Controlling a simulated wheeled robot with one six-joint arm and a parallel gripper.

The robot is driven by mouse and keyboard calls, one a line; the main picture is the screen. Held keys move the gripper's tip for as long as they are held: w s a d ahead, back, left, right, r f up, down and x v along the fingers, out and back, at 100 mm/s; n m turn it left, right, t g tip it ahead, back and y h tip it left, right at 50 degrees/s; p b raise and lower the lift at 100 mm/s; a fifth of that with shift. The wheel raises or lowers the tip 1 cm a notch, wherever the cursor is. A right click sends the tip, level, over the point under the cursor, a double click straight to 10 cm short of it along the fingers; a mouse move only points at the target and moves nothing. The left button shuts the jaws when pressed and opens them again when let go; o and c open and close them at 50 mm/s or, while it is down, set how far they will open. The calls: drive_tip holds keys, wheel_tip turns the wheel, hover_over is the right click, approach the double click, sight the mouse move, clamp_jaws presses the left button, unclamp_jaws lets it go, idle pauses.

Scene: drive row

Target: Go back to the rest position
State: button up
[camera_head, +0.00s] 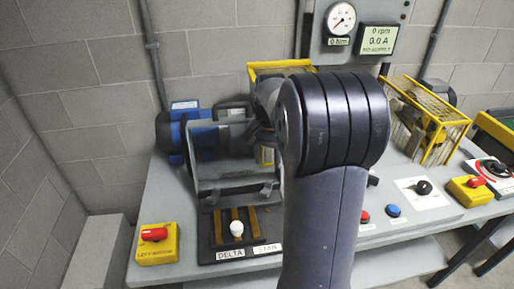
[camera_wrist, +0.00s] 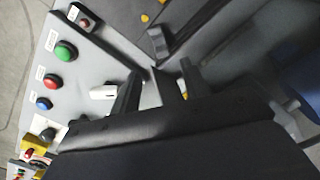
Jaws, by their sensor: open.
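My gripper (camera_wrist: 160,72) shows in the wrist view with its two dark fingers apart and nothing seen between them. A white knob (camera_wrist: 103,92) shows to the left of the fingers, and a dark handle-like block (camera_wrist: 159,43) shows just above them. In the head view my own arm fills the middle of the picture, bent over the bench, and hides most of the gripper. A grey guard with a handle (camera_head: 235,107) stands left of the arm, close to its wrist; I cannot tell whether they touch.
The grey bench (camera_head: 157,205) carries a blue motor (camera_head: 178,128), a DELTA/STAR switch with a white knob (camera_head: 237,229), a yellow box with a red switch (camera_head: 158,243) and a yellow cage (camera_head: 430,110). A gauge panel (camera_head: 352,35) stands behind. The front-left floor holds a grey block (camera_head: 98,250).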

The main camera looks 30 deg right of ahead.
sight(266, 185)
wheel_tip(266, 185, down, 11)
drive_tip(key=shift+r, duration=0.1)
idle(0.4)
wheel_tip(266, 185, up, 11)
wheel_tip(266, 185, down, 11)
drive_tip(key=shift+r, duration=0.1)
drive_tip(key=shift+f+n, duration=0.2)
drive_tip(key=shift+n, duration=0.1)
drive_tip(key=n+b, duration=0.1)
drive_tip(key=n, duration=0.5)
drive_tip(key=shift+w+a+r+n+b, duration=0.1)
drive_tip(key=shift+a+n+b, duration=0.05)
drive_tip(key=shift+n+b, duration=0.25)
idle(0.5)
